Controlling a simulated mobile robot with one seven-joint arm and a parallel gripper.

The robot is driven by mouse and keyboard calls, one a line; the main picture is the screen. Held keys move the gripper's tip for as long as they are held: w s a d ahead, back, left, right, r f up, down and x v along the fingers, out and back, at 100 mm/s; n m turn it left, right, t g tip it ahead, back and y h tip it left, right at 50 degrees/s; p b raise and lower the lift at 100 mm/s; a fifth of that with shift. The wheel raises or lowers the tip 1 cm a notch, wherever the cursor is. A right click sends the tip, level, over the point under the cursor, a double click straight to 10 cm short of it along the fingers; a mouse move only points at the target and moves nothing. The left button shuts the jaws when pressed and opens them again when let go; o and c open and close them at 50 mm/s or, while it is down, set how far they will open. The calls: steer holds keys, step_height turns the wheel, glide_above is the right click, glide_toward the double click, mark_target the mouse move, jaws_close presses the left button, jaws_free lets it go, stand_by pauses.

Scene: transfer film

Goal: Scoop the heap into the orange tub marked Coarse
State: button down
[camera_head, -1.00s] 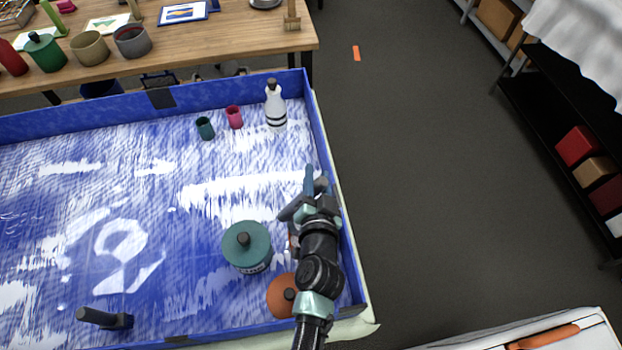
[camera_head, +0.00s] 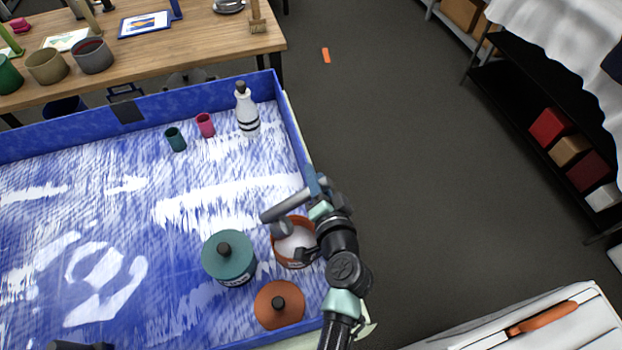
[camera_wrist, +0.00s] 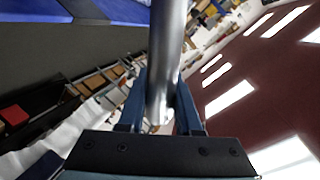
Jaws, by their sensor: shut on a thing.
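My gripper (camera_head: 316,192) is shut on the grey handle of a scoop (camera_head: 288,207); the handle also runs between the blue fingers in the wrist view (camera_wrist: 166,60). The scoop is tilted, with its grey lower end over the far left rim of the open orange tub (camera_head: 292,260). White material shows in this tub. Its label is hidden or too small to read, and my arm covers its right side. An orange lid (camera_head: 279,303) with a black knob lies in front of it. I cannot make out a separate heap.
A lidded teal tub (camera_head: 229,258) stands close left of the orange tub. A white bottle (camera_head: 247,112), a pink cup (camera_head: 205,125) and a green cup (camera_head: 176,139) stand at the back. A blue wall (camera_head: 292,125) borders the work area; its middle left is clear.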

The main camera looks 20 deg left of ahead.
steer(key=shift+w+d+f+m+y+b, duration=0.95)
steer(key=shift+d+f+m+b, duration=0.8)
steer(key=shift+f+b, duration=0.9)
steer(key=s+a+r+n+t+h+p, duration=0.1)
steer(key=s+a+r+n+h+p, duration=0.35)
steer(key=a+r+n+p, duration=0.55)
steer(key=shift+n+t, duration=0.65)
steer(key=shift+t, duration=0.05)
steer(key=shift+s+a+f+p, duration=0.25)
steer(key=shift+s+a+p, duration=0.55)
steer(key=shift+p, duration=1.95)
steer(key=shift+s+a+f+p, duration=0.25)
steer(key=shift+s+a+p, duration=0.55)
steer(key=shift+p, duration=1.9)
steer(key=shift+w+a, duration=0.1)
